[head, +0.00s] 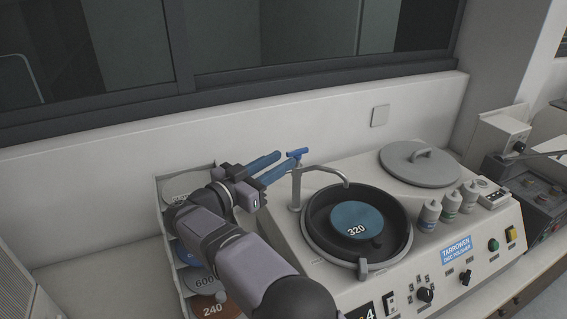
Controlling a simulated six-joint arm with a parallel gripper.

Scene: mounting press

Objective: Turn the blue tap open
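The blue tap lever (297,153) sits on top of the grey faucet post (295,187), whose spout arches over the polisher bowl. My gripper (288,159) comes in from the left with its two blue fingers parted. The fingertips are close to the lever, one on its left and one just below it in the picture. I cannot tell whether either finger touches it. No water shows at the spout.
The disc polisher (455,262) has a round black bowl (397,228) with a blue 320 disc (356,214). Several small bottles (449,207) and a round grey lid (420,169) stand to the right. A disc rack (171,255) is at left; a wall stands behind.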

